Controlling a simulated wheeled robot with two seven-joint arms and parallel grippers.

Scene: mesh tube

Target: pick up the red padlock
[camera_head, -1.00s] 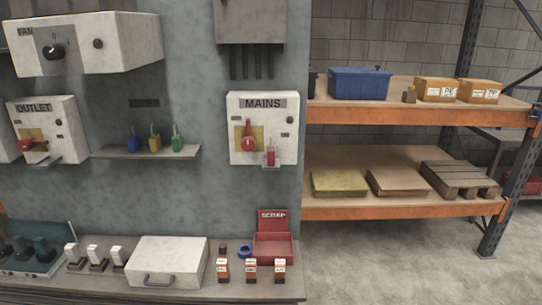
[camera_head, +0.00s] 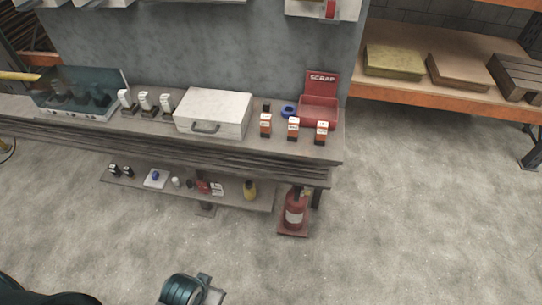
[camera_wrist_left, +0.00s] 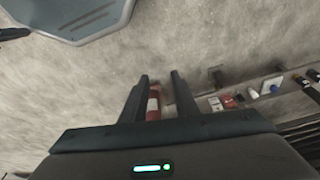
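A red padlock-shaped item (camera_head: 330,9) shows at the top edge of the head view, on the ledge of a white wall box. The box is mostly cut off by the frame. A smaller red item (camera_head: 203,187) lies on the low shelf under the bench; it is too small to identify. My left gripper (camera_wrist_left: 158,76) is open and empty in the left wrist view, pointing over the floor. The red extinguisher shows between its fingers, well beyond them. Part of my left arm shows at the bottom of the head view. My right gripper is not in view.
The bench (camera_head: 335,150) carries a white case (camera_head: 213,112), a red scrap bin (camera_head: 318,110) and several small tagged blocks. A fire extinguisher (camera_head: 295,208) stands on the floor by the bench's right end. An orange-edged rack (camera_head: 440,98) is at right. The floor in front is clear.

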